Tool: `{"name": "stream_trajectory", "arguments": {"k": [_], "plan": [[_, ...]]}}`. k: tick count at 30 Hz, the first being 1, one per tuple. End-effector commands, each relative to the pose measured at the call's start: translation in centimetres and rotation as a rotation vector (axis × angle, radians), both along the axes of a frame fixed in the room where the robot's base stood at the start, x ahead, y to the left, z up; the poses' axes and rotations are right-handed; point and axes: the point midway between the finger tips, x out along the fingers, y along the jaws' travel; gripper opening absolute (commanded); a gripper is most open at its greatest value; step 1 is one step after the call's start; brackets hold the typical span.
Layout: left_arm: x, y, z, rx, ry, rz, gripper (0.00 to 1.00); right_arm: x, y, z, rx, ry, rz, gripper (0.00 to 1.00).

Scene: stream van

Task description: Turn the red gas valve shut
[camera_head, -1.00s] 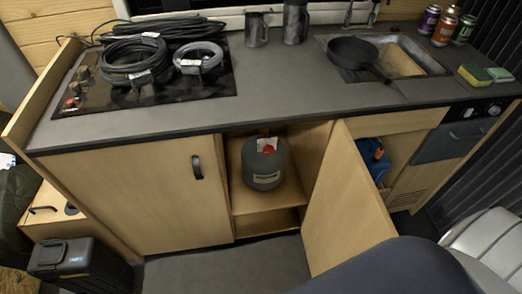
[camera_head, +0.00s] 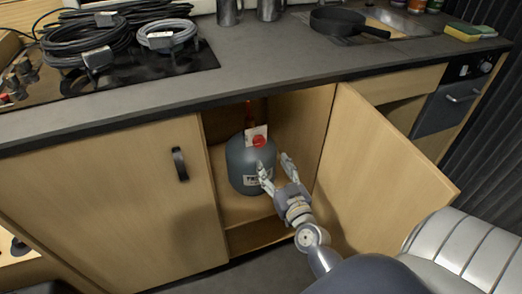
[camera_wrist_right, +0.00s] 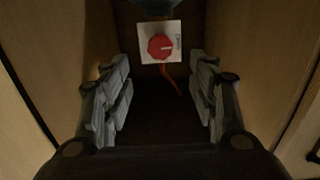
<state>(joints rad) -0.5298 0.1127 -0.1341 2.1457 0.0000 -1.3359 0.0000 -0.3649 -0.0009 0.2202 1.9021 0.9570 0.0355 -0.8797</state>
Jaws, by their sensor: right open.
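The red gas valve (camera_head: 259,141) is a small round knob on a white plate (camera_head: 249,131), at the top of a grey gas bottle (camera_head: 241,158) inside the open cupboard. My right gripper (camera_head: 276,165) is open in front of the bottle's right side, a little below the valve in the picture. In the right wrist view the red valve (camera_wrist_right: 160,46) shows face-on on its white plate, beyond and between the spread fingers of the gripper (camera_wrist_right: 160,92). Nothing is between the fingers, and they look apart from the knob. My left gripper is not in view.
The open cupboard door (camera_head: 375,185) stands to the right of my right arm. A closed door (camera_head: 110,205) with a black handle is at left. The counter edge (camera_head: 300,84) overhangs the opening. Cable coils (camera_head: 85,42) and a black pan (camera_head: 345,21) lie on top.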

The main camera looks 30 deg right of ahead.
Motion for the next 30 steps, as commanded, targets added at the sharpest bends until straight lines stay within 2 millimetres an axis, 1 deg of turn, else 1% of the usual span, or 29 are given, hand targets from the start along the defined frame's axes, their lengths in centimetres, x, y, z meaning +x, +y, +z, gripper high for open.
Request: {"name": "stream_trajectory", "arguments": {"k": [5,12,18,24,30], "plan": [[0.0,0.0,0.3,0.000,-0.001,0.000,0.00,1.8,-0.5,0.4,0.000,-0.008,-0.003,0.54],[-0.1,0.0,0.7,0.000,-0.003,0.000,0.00,6.0,-1.4,0.3,0.001,-0.008,-0.002,0.54],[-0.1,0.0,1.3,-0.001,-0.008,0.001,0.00,8.8,-2.1,0.2,0.001,-0.005,-0.001,0.54],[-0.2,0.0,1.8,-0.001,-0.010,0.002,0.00,10.2,-2.5,0.2,0.000,-0.004,-0.001,0.54],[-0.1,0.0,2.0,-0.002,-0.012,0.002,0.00,10.4,-2.5,0.2,0.000,-0.002,0.000,0.54]]}}
